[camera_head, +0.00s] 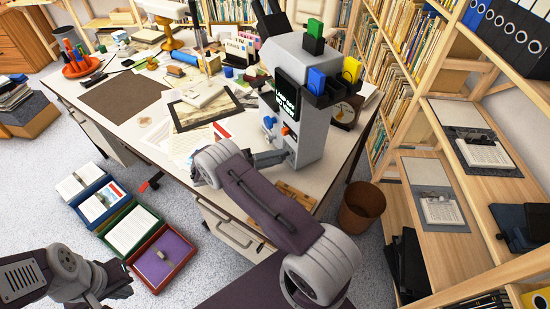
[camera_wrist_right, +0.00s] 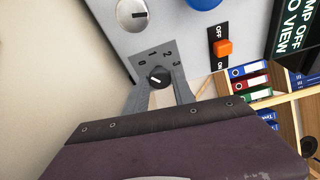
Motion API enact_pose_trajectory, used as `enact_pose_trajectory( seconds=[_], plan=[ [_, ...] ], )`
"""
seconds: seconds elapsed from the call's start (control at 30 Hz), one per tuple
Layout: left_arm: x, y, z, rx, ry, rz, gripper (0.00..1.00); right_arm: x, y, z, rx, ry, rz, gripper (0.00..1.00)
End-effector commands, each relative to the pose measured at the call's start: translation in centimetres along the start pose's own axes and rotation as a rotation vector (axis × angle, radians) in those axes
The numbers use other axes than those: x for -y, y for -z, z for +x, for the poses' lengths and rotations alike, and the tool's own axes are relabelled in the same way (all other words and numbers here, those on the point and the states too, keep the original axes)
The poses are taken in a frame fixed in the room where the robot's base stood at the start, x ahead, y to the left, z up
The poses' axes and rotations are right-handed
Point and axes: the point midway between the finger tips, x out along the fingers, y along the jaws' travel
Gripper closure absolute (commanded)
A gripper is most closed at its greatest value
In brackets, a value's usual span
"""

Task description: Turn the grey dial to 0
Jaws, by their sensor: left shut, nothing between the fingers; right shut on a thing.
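The dial is a small dark grey knob (camera_wrist_right: 158,77) with a short white mark, on a grey plate with numbers on the machine's panel in the right wrist view. My right gripper (camera_wrist_right: 159,92) is shut on the dial, one finger on each side. In the head view my right gripper (camera_head: 272,157) is at the lower front of the grey machine (camera_head: 313,138). My left gripper (camera_head: 120,277) is shut and empty at the lower left.
Near the dial are a silver knob (camera_wrist_right: 132,14), a blue button (camera_wrist_right: 205,3) and an orange switch (camera_wrist_right: 224,47). The machine stands on a cluttered desk (camera_head: 98,74). Open boxes (camera_head: 165,246) lie on the floor at left; a shelf unit (camera_head: 455,240) stands at right.

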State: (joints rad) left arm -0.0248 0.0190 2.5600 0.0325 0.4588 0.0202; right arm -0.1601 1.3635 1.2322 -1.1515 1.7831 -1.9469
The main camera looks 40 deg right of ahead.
Motion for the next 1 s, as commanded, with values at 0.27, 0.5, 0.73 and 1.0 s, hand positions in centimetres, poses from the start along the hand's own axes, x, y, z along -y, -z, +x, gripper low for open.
enact_pose_trajectory(
  seconds=[0.27,0.5,0.73,1.0],
  plan=[
    [0.0,0.0,0.0,0.0,0.0,0.0,1.0,-0.1,0.0,0.0,0.001,-0.001,0.0,0.58],
    [0.0,0.0,0.0,0.0,0.0,0.0,1.0,0.0,0.0,0.0,0.001,-0.001,0.001,0.48],
    [0.0,0.0,0.4,0.0,0.0,0.0,1.0,-0.2,0.0,-1.7,0.004,0.0,0.003,0.48],
    [0.0,-0.2,1.9,0.0,0.0,0.0,1.0,-0.4,0.0,-7.5,0.004,-0.003,0.003,0.48]
  ],
)
